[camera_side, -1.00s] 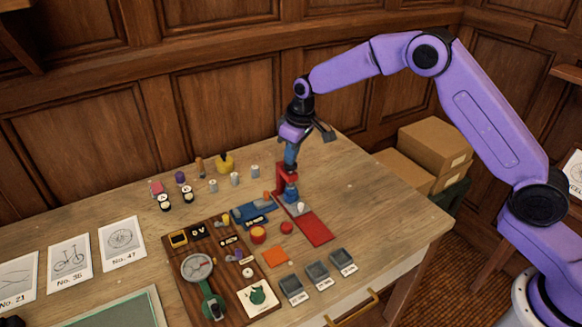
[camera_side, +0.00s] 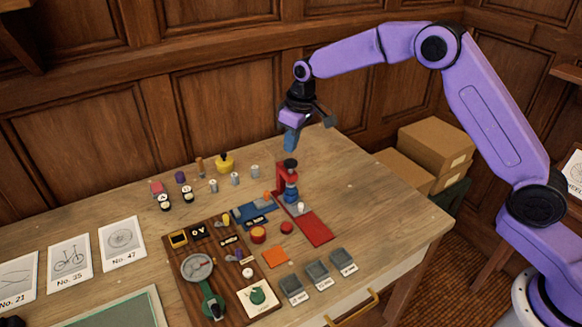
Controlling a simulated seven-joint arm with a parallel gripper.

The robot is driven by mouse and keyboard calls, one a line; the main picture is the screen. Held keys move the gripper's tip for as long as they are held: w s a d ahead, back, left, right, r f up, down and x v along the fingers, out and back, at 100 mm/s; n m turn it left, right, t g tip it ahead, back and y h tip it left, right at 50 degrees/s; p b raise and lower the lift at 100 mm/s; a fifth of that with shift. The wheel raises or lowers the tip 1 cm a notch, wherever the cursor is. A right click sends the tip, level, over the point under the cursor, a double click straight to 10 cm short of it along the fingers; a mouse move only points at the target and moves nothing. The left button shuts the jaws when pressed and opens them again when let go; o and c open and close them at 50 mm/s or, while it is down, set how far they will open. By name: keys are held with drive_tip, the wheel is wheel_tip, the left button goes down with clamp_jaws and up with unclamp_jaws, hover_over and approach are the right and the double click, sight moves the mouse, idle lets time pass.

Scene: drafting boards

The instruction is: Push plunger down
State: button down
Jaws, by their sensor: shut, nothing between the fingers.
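A red press (camera_side: 281,180) stands upright on its red base plate (camera_side: 315,231) at the right part of the table. Its plunger has a black knob (camera_side: 291,164) at the top and a blue lower part (camera_side: 291,192). A small pale piece (camera_side: 301,207) sits on the base just in front of it. My gripper (camera_side: 290,147) is shut and empty, pointing down. It is above the black knob and looks apart from it, with a small gap in the picture.
A wooden panel with a gauge (camera_side: 197,267) lies left of the press. Small grey trays (camera_side: 317,270) line the front edge. Several small cylinders and a yellow object (camera_side: 224,162) stand behind.

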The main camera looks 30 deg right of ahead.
wheel_tip(320, 180, up, 4)
drive_tip(key=shift+r, duration=0.1)
idle(0.5)
idle(0.4)
drive_tip(key=s+r+n+g, duration=0.1)
drive_tip(key=s+r+n, duration=0.25)
drive_tip(key=s, duration=1.95)
drive_tip(key=s+d+f+n, duration=0.1)
drive_tip(key=s+d, duration=0.4)
drive_tip(key=s, duration=0.5)
drive_tip(key=s+d+f+n, duration=0.1)
drive_tip(key=s+d+n, duration=0.1)
drive_tip(key=s+d, duration=0.4)
drive_tip(key=s, duration=0.5)
drive_tip(key=shift+s+g+h, duration=0.25)
drive_tip(key=shift+g+h, duration=0.05)
drive_tip(key=shift+g, duration=0.1)
